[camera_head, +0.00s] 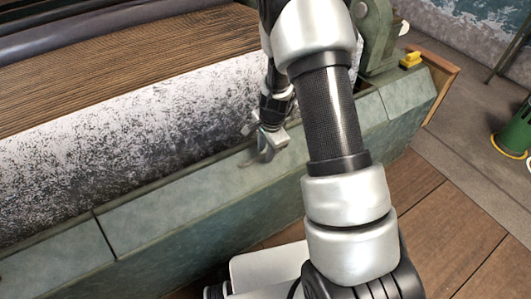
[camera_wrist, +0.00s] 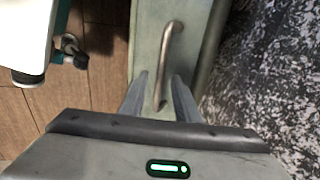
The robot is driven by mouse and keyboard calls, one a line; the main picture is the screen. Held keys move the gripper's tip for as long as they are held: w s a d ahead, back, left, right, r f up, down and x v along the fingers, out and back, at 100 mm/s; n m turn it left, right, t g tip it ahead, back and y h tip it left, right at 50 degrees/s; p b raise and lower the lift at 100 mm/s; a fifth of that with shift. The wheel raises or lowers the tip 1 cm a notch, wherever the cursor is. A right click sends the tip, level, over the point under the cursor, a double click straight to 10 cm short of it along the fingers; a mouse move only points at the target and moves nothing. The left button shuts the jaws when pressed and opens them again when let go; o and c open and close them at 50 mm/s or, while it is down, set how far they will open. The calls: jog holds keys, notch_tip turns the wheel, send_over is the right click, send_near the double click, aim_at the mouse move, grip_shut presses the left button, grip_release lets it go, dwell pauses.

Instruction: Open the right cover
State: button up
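The right cover (camera_head: 210,205) is a long, worn green-grey panel on the front of the machine. It looks shut, in line with the neighbouring panel. Its curved metal handle (camera_wrist: 164,60) runs up the middle of the wrist view, on the green panel (camera_wrist: 146,35). In the head view the handle (camera_head: 263,152) is partly hidden by my gripper (camera_head: 268,138). In the wrist view my gripper (camera_wrist: 160,76) is open, with one finger on each side of the handle's lower part. I cannot tell whether either finger touches the handle.
Left of a seam is another green panel (camera_head: 50,272). Behind the covers lies a speckled white-and-black roll (camera_head: 120,140), with brown ribbed material (camera_head: 120,70) above. A yellow block (camera_head: 411,60) sits at the right end. A green object (camera_head: 516,130) stands on the wooden floor (camera_head: 405,190).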

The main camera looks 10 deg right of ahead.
jog(key=shift+f, duration=0.15)
jog(key=shift+c, duration=0.4)
grip_shut()
